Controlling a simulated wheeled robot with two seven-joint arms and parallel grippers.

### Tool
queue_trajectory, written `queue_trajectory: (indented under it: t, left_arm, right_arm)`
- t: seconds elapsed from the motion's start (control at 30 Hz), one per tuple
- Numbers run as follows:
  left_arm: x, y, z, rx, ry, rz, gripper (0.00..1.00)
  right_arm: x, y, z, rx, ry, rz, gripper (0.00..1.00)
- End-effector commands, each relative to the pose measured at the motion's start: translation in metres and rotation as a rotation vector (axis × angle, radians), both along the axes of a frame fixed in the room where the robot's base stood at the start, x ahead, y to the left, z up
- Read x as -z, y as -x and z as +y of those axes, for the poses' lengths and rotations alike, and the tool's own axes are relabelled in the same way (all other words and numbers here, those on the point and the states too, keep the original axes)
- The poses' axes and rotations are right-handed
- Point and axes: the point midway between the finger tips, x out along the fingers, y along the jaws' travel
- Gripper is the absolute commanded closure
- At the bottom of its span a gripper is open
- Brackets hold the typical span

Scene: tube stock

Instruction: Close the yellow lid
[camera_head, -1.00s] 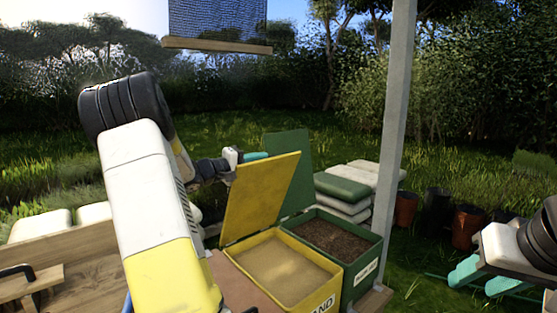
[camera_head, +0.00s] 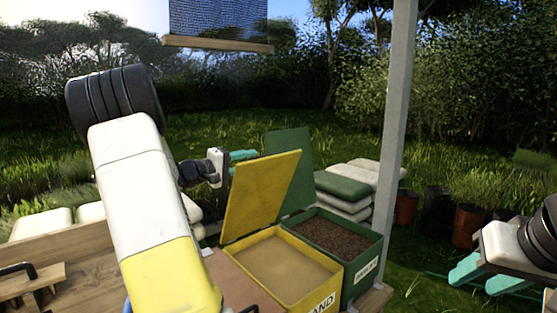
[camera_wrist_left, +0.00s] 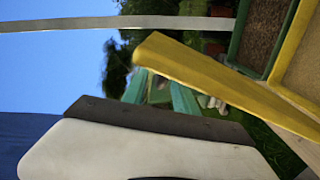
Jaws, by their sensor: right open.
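The yellow lid (camera_head: 262,193) stands raised and tilted back on its hinge at the rear of the yellow sand bin (camera_head: 327,293). The bin is open with sand (camera_head: 277,265) inside. My left gripper (camera_head: 238,163) is behind the lid's upper left edge, partly hidden by it; I cannot tell if it touches. In the left wrist view the lid (camera_wrist_left: 220,85) crosses close in front of its teal fingers (camera_wrist_left: 160,97), which look apart and empty. My right gripper (camera_head: 484,277) is open and empty at the far right, away from the bins.
A green bin (camera_head: 368,270) of dark soil stands right of the sand bin, its green lid (camera_head: 289,160) also raised. A grey post (camera_head: 394,120) rises behind it. Stacked sacks (camera_head: 347,187) and pots (camera_head: 437,213) sit behind. A wooden bench (camera_head: 85,255) is at left.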

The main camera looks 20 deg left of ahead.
Motion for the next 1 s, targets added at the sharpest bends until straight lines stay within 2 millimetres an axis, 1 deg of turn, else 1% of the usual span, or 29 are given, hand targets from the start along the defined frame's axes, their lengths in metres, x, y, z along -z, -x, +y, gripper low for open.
queue_trajectory:
  t: [0.1, 0.2, 0.5, 0.53, 0.63, 0.7, 0.77, 0.83, 0.9, 1.0]
  left_arm:
    - [0.0, 0.015, 0.008, -0.001, 0.001, 0.0, 0.66]
    - [0.0, 0.023, 0.011, 0.0, 0.001, 0.0, 0.66]
    - [0.0, 0.025, 0.012, 0.002, 0.001, 0.0, 0.66]
    - [0.0, 0.025, 0.012, 0.002, 0.001, 0.0, 0.7]
    - [0.0, 0.024, 0.016, 0.008, 0.014, 0.001, 0.89]
    - [-0.001, 0.02, 0.025, 0.026, 0.042, 0.005, 1.0]
    - [-0.002, 0.017, 0.037, 0.052, 0.084, 0.014, 1.0]
    - [-0.001, 0.013, 0.054, 0.093, 0.142, 0.033, 1.0]
    - [0.002, 0.012, 0.071, 0.136, 0.204, 0.066, 1.0]
    - [0.009, 0.012, 0.091, 0.191, 0.276, 0.118, 1.0]
  right_arm:
    - [0.0, 0.0, 0.0, 0.0, 0.0, 0.0, 0.56]
    - [0.0, 0.0, 0.0, 0.0, 0.0, 0.0, 0.56]
    - [0.0, 0.0, 0.0, 0.0, 0.0, 0.0, 0.56]
    - [0.0, 0.0, 0.0, 0.0, 0.0, 0.0, 0.56]
    - [0.0, 0.0, 0.0, 0.0, 0.0, 0.0, 0.56]
    - [0.0, 0.0, 0.0, 0.0, 0.0, 0.0, 0.56]
    - [0.0, 0.0, 0.0, 0.0, 0.0, 0.0, 0.56]
    - [0.0, 0.0, 0.0, 0.0, 0.0, 0.0, 0.56]
    - [0.0, 0.0, 0.0, 0.0, 0.0, 0.0, 0.56]
    - [0.0, 0.0, 0.0, 0.0, 0.0, 0.0, 0.56]
